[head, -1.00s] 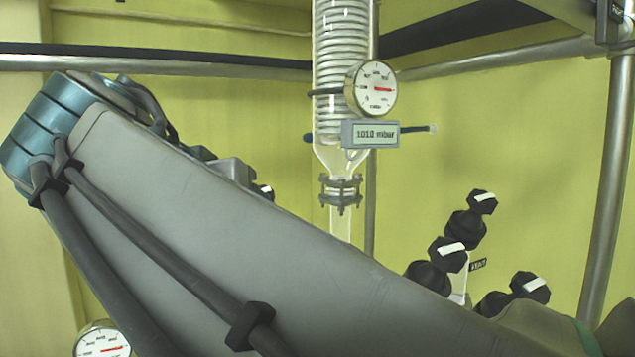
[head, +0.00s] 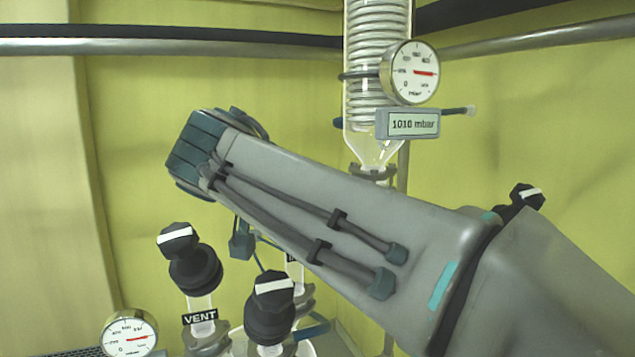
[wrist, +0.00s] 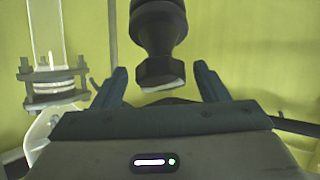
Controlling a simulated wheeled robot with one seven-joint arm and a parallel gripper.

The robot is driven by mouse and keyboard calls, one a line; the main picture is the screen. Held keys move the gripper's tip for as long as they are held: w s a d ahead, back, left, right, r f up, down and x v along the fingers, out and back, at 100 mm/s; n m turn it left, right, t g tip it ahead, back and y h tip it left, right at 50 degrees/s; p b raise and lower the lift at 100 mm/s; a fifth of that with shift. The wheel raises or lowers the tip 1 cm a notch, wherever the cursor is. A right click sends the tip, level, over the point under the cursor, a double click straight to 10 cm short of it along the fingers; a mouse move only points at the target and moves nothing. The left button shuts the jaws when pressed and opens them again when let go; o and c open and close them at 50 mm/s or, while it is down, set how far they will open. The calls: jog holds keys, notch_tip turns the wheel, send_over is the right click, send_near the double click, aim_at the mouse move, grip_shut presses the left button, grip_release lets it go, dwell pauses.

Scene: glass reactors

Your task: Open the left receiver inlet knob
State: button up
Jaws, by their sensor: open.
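In the wrist view a black knob (wrist: 158,30) comes down from the top edge, with a faceted end and a white mark. Its end lies between the two fingertips of my gripper (wrist: 162,75), which is open with a visible gap on each side. In the head view my arm hides most of my gripper and the knob in front of it. Two black knobs with white marks show there: one above a VENT label (head: 178,238) and one nearer the front (head: 271,300). I cannot tell which knob the wrist view shows.
A glass condenser coil (head: 376,70) with a round gauge (head: 409,72) and a 1010 mbar display (head: 408,124) stands behind my arm. Another gauge (head: 130,335) is at lower left. A black knob (head: 527,196) is at right. A flanged glass joint (wrist: 52,85) is left of my gripper.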

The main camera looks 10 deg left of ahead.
jog(key=shift+w+f, duration=0.2)
jog(key=shift+w, duration=0.25)
